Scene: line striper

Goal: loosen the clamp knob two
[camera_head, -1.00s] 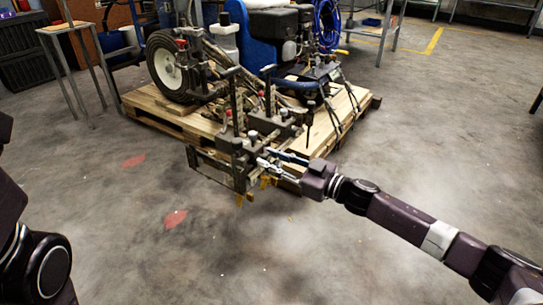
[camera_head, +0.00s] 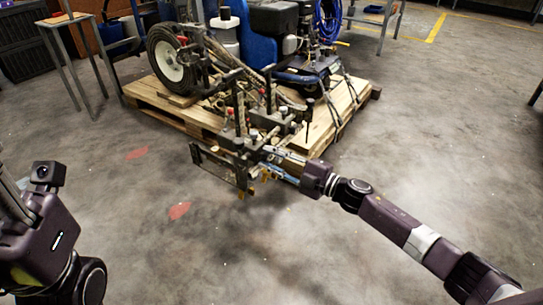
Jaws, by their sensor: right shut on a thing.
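The line striper (camera_head: 262,35) stands on a wooden pallet, its dark clamp and bracket assembly (camera_head: 225,165) reaching past the pallet's near edge. My right gripper (camera_head: 270,160) comes in from the right and is shut on a small clamp knob at this assembly. The fingers mostly hide the knob, so its angle cannot be told. Small knobs (camera_head: 253,134) show on the bracket just above the fingers. My left arm's dark wrist (camera_head: 40,235) shows at the lower left, far from the striper; its fingers cannot be made out clearly.
The wooden pallet (camera_head: 320,140) lies under the striper. Upright rods and levers crowd the space above the right gripper. A small stool (camera_head: 65,20) stands at the upper left. The grey floor in front is clear, with red marks (camera_head: 180,210).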

